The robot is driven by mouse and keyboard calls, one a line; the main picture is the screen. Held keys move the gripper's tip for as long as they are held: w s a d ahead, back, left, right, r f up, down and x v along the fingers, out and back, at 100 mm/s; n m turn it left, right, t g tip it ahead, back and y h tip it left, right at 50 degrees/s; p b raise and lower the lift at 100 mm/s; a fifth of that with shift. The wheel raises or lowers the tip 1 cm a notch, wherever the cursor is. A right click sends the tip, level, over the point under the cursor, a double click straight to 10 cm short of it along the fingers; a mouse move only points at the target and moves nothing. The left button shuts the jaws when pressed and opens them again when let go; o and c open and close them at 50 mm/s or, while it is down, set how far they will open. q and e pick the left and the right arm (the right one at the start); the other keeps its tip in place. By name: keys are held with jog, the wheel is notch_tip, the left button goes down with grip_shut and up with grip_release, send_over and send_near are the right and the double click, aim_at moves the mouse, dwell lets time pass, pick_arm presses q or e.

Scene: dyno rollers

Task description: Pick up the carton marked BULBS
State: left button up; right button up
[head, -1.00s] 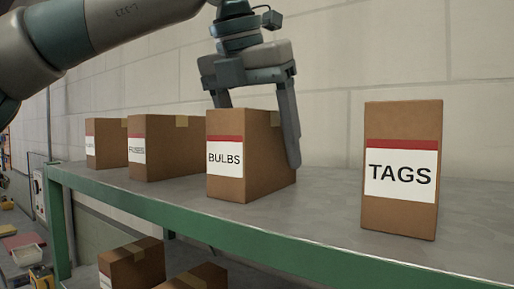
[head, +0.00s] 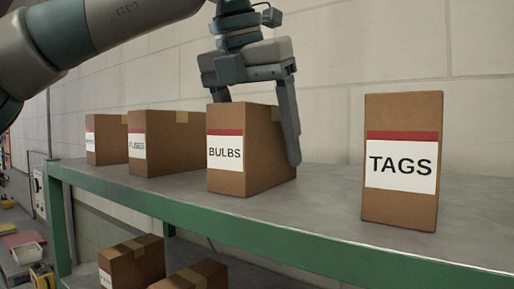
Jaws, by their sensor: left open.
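The carton marked BULBS (head: 226,176) is a brown box with a white label and a red band. It stands upright on the grey shelf (head: 320,205) with the green edge. My left gripper (head: 254,130) comes down over it from above, fingers pointing down. One finger hangs along the carton's right side, and the other finger is mostly hidden behind the carton's top. The jaws are open and straddle the carton. I cannot tell whether a finger touches it. My right gripper is not in view.
A carton marked TAGS (head: 402,205) stands to the right with a clear gap. A carton that seems marked FUSES (head: 172,160) and another carton (head: 104,152) stand to the left. More cartons (head: 130,265) sit on a lower level. A block wall (head: 420,50) rises behind.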

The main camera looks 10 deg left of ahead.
aim_at(267, 111)
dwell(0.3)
pick_arm(q)
jog(key=c, duration=1.4)
jog(key=shift+r, duration=0.1)
jog(key=shift+r+p, duration=0.3)
jog(key=shift+p, duration=0.25)
jog(key=r+b, duration=0.2)
jog(key=d+r, duration=0.1)
jog(key=r, duration=0.1)
jog(key=shift+s+b, duration=0.3)
jog(key=shift+b, duration=0.1)
jog(key=s+d+r+b, duration=0.1)
jog(key=s+d+r, duration=0.5)
jog(key=d, duration=0.2)
jog(key=shift+s+d+r+b, duration=0.2)
jog(key=shift+s+r+b, duration=0.05)
jog(key=shift+r+b, duration=0.1)
